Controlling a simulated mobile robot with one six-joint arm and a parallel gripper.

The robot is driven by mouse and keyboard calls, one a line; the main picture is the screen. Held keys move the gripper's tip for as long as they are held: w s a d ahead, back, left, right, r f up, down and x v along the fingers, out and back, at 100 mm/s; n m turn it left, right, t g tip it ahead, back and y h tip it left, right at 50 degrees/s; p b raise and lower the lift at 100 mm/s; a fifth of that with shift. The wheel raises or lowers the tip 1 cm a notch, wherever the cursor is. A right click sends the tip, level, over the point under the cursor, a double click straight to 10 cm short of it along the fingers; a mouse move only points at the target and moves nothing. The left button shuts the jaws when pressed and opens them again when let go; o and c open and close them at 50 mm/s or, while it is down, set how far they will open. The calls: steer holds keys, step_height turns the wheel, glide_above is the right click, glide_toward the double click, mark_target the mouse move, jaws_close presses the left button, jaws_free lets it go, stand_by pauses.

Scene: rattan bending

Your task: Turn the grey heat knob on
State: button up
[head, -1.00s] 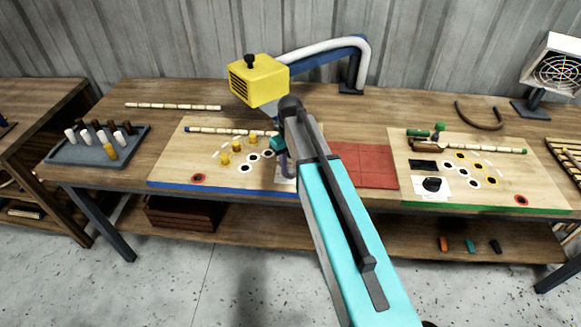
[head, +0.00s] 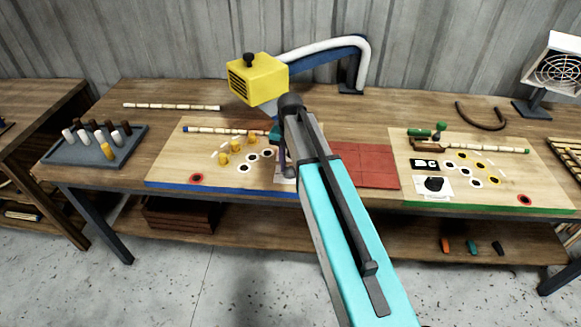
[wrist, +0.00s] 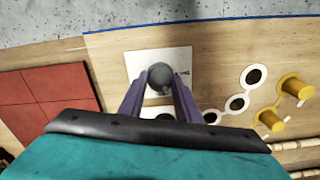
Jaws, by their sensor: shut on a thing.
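The grey heat knob (wrist: 160,74) stands on a white square plate (wrist: 179,57) in the wrist view. The purple fingers of my gripper (wrist: 160,86) are on both sides of it, shut on it. In the head view my arm covers the knob, and only a bit of my gripper (head: 282,158) shows beside the arm, low over the blue-edged board (head: 165,172). The knob's pointer direction cannot be told.
Yellow pegs (wrist: 297,86) and black-centred white rings (wrist: 237,103) stand close to the knob. A yellow heater head (head: 257,78) hangs above. Red tiles (head: 365,164) lie to the right. A second board with a black knob (head: 434,184) lies beyond them.

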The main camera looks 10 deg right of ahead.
mark_target(290, 169)
steer(key=m, duration=0.6)
steer(key=shift+b, duration=0.35)
steer(key=shift+d, duration=0.1)
steer(key=o, duration=1.1)
steer(key=shift+c, duration=0.2)
steer(key=shift+r, duration=0.15)
step_height(290, 169, up, 14)
steer(key=b, duration=0.3)
steer(key=shift+f, duration=0.2)
